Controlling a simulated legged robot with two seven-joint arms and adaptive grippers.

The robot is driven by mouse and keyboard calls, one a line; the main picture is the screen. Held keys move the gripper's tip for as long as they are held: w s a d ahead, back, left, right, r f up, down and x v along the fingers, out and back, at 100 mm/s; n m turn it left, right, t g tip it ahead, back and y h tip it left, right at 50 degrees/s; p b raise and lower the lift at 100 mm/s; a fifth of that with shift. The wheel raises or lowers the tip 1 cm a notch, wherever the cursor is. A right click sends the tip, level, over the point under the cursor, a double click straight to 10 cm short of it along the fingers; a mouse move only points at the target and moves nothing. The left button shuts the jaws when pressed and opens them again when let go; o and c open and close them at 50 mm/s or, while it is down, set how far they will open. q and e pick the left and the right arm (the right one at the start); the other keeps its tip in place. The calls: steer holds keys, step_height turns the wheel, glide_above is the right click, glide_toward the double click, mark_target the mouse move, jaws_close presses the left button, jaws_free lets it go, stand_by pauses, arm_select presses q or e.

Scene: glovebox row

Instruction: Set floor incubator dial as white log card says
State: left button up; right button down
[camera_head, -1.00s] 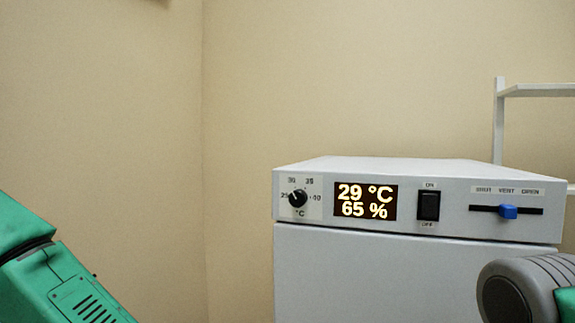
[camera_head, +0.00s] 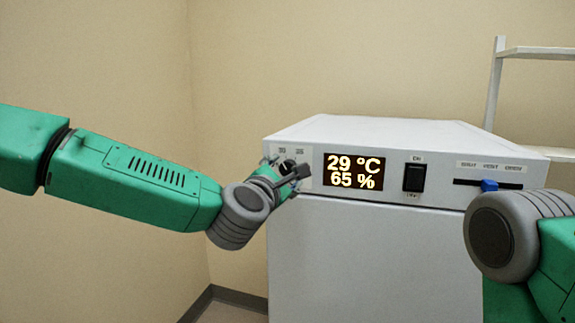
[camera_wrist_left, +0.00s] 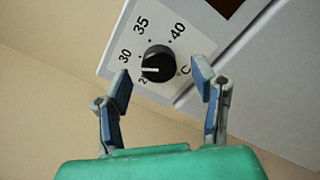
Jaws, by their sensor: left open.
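The incubator (camera_head: 375,265) is a pale grey cabinet with a temperature dial at the left of its front panel. The dial (camera_wrist_left: 158,64) is a black round knob with a white pointer line, shown in the left wrist view. The line points left, toward the 25–30 side of the scale. The display (camera_head: 353,172) reads 29 °C and 65 %. My left gripper (camera_wrist_left: 161,84) is open, its fingers spread either side of the dial and apart from it; in the head view it (camera_head: 287,174) covers much of the dial plate. My right gripper is out of view. No white log card shows.
Right of the display are a black ON/OFF switch (camera_head: 414,178) and a blue vent slider (camera_head: 489,185). My right arm blocks the cabinet's lower right. A white shelf (camera_head: 535,52) stands at the back right. Bare wall lies to the left.

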mark_target(289, 171)
arm_select(q)
steer(key=shift+d+x, duration=0.25)
steer(key=shift+x, duration=0.95)
steer(key=shift+w, duration=0.25)
steer(key=shift+a, duration=0.3)
steer(key=c, duration=1.1)
steer(key=shift+c, duration=0.2)
steer(key=shift+d, duration=0.1)
